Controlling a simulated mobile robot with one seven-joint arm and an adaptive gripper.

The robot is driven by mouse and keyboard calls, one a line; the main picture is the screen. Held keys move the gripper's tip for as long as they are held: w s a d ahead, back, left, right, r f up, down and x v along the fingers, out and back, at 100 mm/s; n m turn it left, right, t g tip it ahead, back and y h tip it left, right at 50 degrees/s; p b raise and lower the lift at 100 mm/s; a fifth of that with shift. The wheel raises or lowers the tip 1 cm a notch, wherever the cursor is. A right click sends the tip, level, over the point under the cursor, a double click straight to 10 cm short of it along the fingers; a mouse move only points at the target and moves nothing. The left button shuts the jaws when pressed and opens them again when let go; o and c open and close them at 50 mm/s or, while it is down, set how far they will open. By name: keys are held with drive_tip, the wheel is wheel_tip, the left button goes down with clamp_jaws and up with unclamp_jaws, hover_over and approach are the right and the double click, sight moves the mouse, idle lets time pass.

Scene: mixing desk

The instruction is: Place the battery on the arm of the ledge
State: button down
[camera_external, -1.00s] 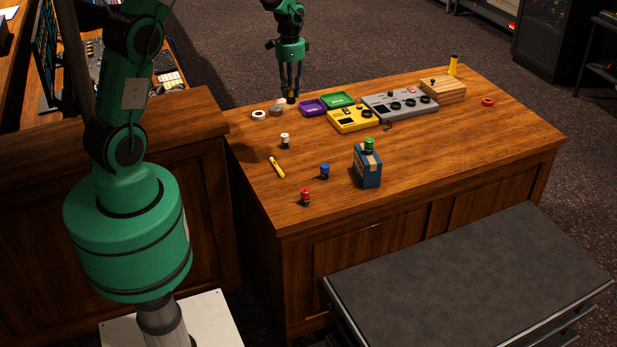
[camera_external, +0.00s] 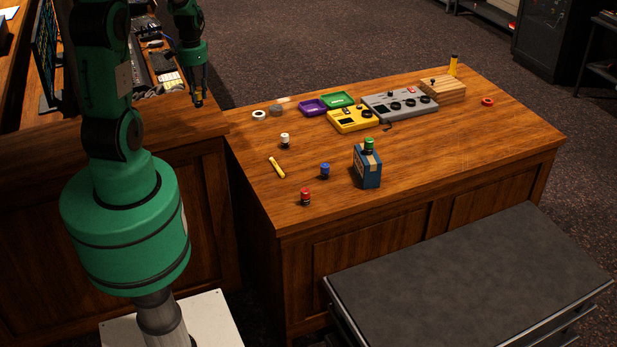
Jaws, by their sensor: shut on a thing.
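My gripper (camera_external: 198,97) is shut on the battery (camera_external: 198,103), a small dark piece with an orange-yellow part that shows just below the fingertips. Most of the battery is hidden by the fingers. The raised wooden ledge (camera_external: 170,126) runs along the left of the lower desk. My gripper is over or close to the right end of this ledge's arm. I cannot tell whether the battery touches the wood.
The lower wooden desk (camera_external: 440,150) holds a yellow mixer (camera_external: 352,121), a grey mixer (camera_external: 400,104), purple (camera_external: 313,108) and green (camera_external: 338,100) trays, and several small items. Mixing gear and a monitor (camera_external: 45,55) stand behind the ledge at left.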

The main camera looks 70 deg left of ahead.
drive_tip(key=s+n, duration=0.2)
drive_tip(key=s, duration=0.7)
drive_tip(key=shift+w+d+f+p, duration=0.1)
drive_tip(key=shift+w+f, duration=0.05)
drive_tip(key=shift+f, duration=0.7)
drive_tip(key=shift+w+d+f+p, duration=0.1)
drive_tip(key=shift+f, duration=0.75)
drive_tip(key=shift+w+d+f+p, duration=0.1)
drive_tip(key=shift+w+f, duration=0.05)
drive_tip(key=shift+f, duration=0.7)
drive_tip(key=shift+a, duration=0.15)
drive_tip(key=p, duration=0.2)
hover_over(199, 116)
drive_tip(key=shift+f, duration=0.75)
drive_tip(key=shift+f, duration=0.1)
drive_tip(key=shift+f+p, duration=0.35)
drive_tip(key=shift+f, duration=1.3)
drive_tip(key=shift+f, duration=0.1)
